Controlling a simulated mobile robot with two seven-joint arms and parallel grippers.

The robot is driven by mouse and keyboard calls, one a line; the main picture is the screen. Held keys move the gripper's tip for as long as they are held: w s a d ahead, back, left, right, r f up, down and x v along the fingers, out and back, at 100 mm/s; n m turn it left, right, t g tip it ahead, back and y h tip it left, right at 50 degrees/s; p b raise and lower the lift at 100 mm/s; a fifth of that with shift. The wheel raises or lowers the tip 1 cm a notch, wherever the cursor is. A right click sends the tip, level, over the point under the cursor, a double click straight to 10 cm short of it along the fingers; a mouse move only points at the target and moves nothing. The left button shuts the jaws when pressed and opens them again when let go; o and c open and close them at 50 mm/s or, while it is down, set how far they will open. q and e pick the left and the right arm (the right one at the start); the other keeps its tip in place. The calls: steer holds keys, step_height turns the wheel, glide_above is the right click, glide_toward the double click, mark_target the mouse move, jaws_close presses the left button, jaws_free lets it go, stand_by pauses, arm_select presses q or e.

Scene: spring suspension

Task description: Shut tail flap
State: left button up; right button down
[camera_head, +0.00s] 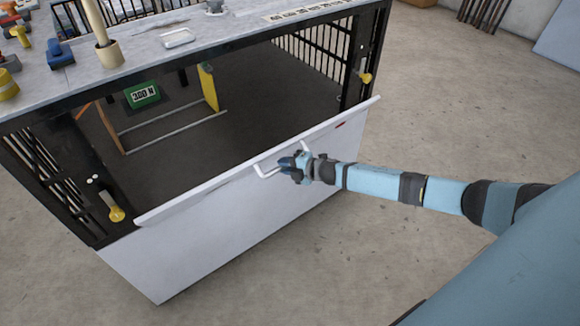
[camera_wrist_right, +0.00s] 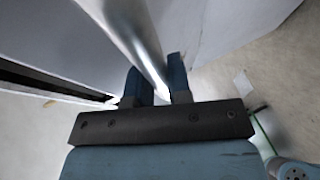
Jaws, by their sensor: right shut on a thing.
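The white tail flap (camera_head: 225,235) is hinged low on the caged cart and is swung down below its opening, so the dark inside shows. A white bar handle (camera_head: 262,172) stands out from it near its top edge. My right gripper (camera_head: 288,163) is shut on this handle. In the right wrist view, the handle bar (camera_wrist_right: 140,45) runs between the two blue fingers (camera_wrist_right: 160,85), with the white flap behind. My left gripper is in neither view.
Yellow-knobbed latches (camera_head: 116,214) (camera_head: 365,77) sit on both sides of the opening. A green "300 N" block (camera_head: 143,95) and a yellow panel (camera_head: 208,88) are inside. Tools and a cup (camera_head: 109,54) lie on the top. Concrete floor (camera_head: 470,120) is clear at the right.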

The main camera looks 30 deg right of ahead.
steer(key=w+r+p, duration=0.1)
steer(key=w+r, duration=0.1)
steer(key=w+r+p, duration=0.1)
steer(key=w+r, duration=0.1)
steer(key=w, duration=0.1)
steer(key=shift+w+a+r+p, duration=0.1)
steer(key=shift+a+r+p, duration=0.05)
steer(key=shift+r+p, duration=0.2)
steer(key=w+r, duration=0.3)
steer(key=w, duration=0.4)
steer(key=shift+w+a, duration=0.35)
steer(key=shift+w, duration=0.05)
